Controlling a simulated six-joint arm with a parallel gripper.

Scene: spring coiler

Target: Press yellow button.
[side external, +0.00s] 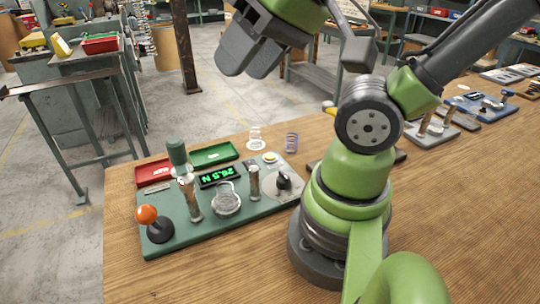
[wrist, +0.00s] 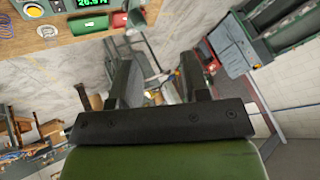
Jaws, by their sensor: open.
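The yellow button (side external: 270,157) sits at the back right corner of the green coiler panel (side external: 180,236), right of the green tray. My gripper (side external: 248,68) is high above and behind the panel, well apart from the button. Its dark fingers are spread and empty in the wrist view (wrist: 157,78), pointing away over the floor. Nothing hides the button in the side view.
The panel carries an orange-knobbed lever (side external: 147,215), a green-topped post (side external: 177,152), a lit display (side external: 217,176), a coil and a black knob (side external: 284,181). Red (side external: 153,172) and green (side external: 214,155) trays line its back. Two springs stand behind the button: clear (side external: 255,138) and purple (side external: 291,142).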

